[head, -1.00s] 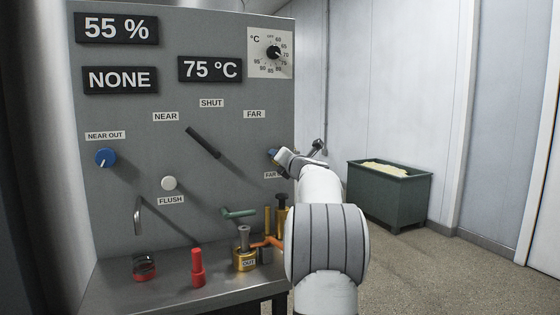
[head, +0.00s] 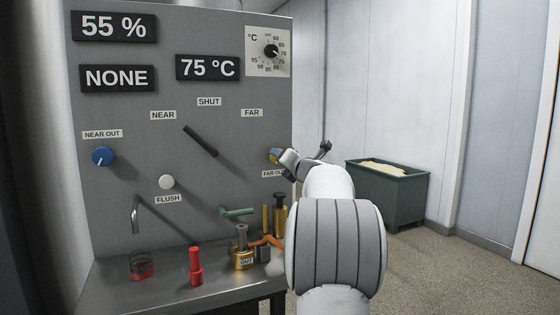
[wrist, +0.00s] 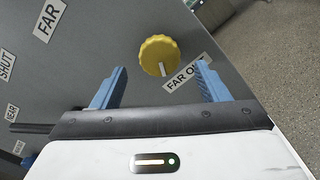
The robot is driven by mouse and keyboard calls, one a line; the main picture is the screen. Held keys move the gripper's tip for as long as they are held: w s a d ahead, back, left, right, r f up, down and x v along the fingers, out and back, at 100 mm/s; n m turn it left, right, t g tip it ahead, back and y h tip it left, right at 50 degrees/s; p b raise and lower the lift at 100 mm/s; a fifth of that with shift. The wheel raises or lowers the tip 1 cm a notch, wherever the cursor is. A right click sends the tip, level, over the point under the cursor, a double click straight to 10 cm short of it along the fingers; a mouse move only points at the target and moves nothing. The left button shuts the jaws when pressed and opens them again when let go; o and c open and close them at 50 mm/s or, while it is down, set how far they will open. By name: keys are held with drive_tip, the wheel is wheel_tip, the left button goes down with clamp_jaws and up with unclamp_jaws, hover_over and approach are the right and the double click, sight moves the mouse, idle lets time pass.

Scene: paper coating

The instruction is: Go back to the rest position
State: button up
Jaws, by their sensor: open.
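My gripper (wrist: 161,70) is open, with its two blue fingers apart and nothing between the tips. In the wrist view a yellow knob (wrist: 158,55) on the grey panel stands ahead of the fingers, with a gap between. Its white mark points down toward the FAR OUT label (wrist: 186,72). In the head view the gripper is at the panel's right edge, mostly hidden behind my white arm, and the FAR OUT label (head: 273,173) shows just below it.
The panel (head: 225,130) holds a black lever (head: 201,141), a blue knob (head: 103,156), a white FLUSH button (head: 166,182) and displays. Its steel shelf (head: 180,293) carries a red tool (head: 195,266) and brass weights. A green bin (head: 400,200) stands right on open floor.

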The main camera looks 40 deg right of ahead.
drive_tip(key=shift+v, duration=1.25)
drive_tip(key=s+a+r+m+g+h+p, duration=0.1)
drive_tip(key=s+a+r+m+g+p, duration=0.15)
drive_tip(key=a+m+p, duration=0.55)
drive_tip(key=s+a+r+m+g+h+p, duration=0.1)
drive_tip(key=s+a+r+m+g+p, duration=0.15)
drive_tip(key=a+m+p, duration=0.6)
drive_tip(key=s+a+f+m+g+y+p, duration=0.2)
drive_tip(key=s+a+m+g+p, duration=0.1)
drive_tip(key=s+a, duration=0.5)
drive_tip(key=s+a+f+m+g+y+p, duration=0.2)
drive_tip(key=s+a+f+g+p, duration=0.1)
drive_tip(key=s+a, duration=0.5)
drive_tip(key=s+a+f+m+g+y+p, duration=0.2)
drive_tip(key=s+a+f+m+g+p, duration=0.1)
drive_tip(key=s+a, duration=0.5)
drive_tip(key=shift+s+f+m+g+p, duration=0.2)
drive_tip(key=shift+s+m+g+p, duration=0.3)
drive_tip(key=shift+s, duration=0.45)
